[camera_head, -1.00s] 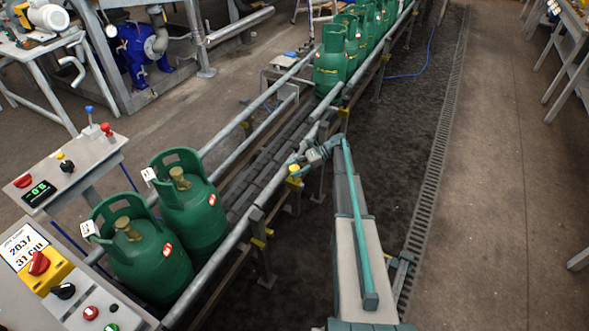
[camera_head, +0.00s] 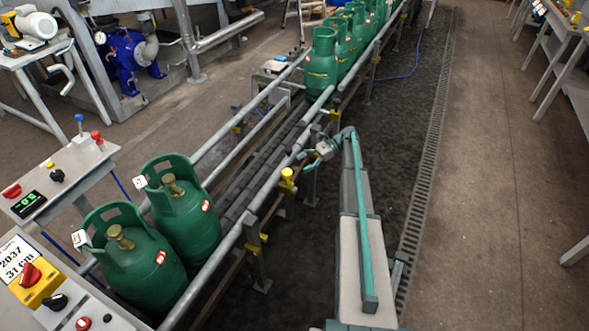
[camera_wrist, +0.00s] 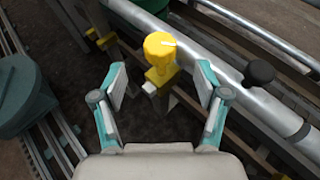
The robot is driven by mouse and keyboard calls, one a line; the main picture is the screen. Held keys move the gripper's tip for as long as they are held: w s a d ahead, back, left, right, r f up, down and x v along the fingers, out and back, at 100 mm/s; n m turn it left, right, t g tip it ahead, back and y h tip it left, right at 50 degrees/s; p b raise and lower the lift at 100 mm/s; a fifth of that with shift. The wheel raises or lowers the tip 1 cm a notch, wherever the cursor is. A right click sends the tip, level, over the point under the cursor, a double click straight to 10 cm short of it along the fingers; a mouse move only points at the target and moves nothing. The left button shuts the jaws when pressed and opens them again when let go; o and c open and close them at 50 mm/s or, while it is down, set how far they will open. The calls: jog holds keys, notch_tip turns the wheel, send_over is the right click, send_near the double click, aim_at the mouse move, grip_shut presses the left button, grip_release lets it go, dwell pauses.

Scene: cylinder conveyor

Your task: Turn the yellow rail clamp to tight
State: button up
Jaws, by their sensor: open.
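The yellow rail clamp (camera_wrist: 160,50) stands at the conveyor's side rail in the wrist view. Its round yellow knob has a white line on top and a yellow body below. My gripper (camera_wrist: 162,80) is open, with one finger on each side of the clamp's lower part in the picture. I see no finger touching it. In the head view a yellow clamp (camera_head: 287,177) is on the near rail, and my gripper (camera_head: 312,154) is just up and right of it. The fingers are small there, and the exact gap cannot be told.
The silver rail (camera_wrist: 225,70) runs diagonally behind the clamp, with a black knob (camera_wrist: 259,73) to the right. Two green gas cylinders (camera_head: 183,215) stand on the conveyor at front left; several more stand at the far end. The floor aisle (camera_head: 490,200) on the right is clear.

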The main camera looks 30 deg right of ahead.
jog(key=v, duration=0.3)
jog(key=shift+s+d+r, duration=0.1)
jog(key=shift+d, duration=0.05)
dwell(0.4)
